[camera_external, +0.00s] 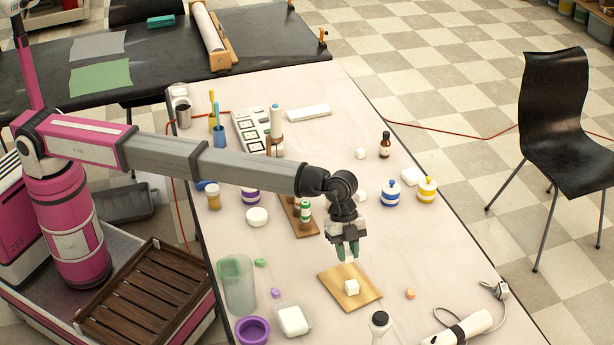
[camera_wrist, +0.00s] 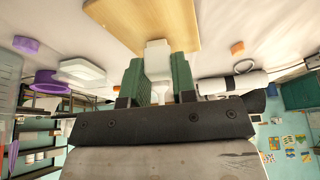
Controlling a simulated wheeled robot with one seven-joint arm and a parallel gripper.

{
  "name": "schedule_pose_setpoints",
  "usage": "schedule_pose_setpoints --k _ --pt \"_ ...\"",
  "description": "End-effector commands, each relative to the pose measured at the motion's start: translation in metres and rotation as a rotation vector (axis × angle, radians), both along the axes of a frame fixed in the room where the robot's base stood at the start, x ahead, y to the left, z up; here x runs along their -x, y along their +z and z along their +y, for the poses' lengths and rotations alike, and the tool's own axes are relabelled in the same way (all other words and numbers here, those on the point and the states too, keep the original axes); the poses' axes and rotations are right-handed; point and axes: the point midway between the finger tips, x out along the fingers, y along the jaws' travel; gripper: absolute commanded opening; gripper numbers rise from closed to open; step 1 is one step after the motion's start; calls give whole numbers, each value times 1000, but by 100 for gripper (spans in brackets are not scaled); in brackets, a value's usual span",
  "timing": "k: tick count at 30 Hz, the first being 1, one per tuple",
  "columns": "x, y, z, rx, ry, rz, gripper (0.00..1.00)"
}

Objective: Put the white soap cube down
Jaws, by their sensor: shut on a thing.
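My gripper (camera_external: 347,256) points down above a wooden board (camera_external: 333,278). Its green fingers are shut on a white piece, which I take for the white soap cube (camera_wrist: 158,62); it shows between the fingers in the wrist view. In the external view only a little white shows at the fingertips. A white cube (camera_external: 351,286) rests on the board just below the fingers, with a small gap in the picture. The board also shows at the top of the wrist view (camera_wrist: 130,18).
A white dish (camera_external: 293,321), a purple ring-shaped bowl (camera_external: 252,331) and a clear greenish container (camera_external: 237,284) stand left of the board. An orange piece (camera_external: 410,294) lies to its right. Small bottles on a rack (camera_external: 304,211) stand behind.

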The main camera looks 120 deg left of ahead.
Motion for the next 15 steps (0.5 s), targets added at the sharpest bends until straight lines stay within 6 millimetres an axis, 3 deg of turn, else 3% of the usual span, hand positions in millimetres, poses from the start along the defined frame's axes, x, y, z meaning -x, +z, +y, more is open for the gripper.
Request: schedule_pose_setpoints --k 8,15 --pt "-9 -13 -14 0 1 1 4" --pt "-8 -43 -13 0 0 1 4"
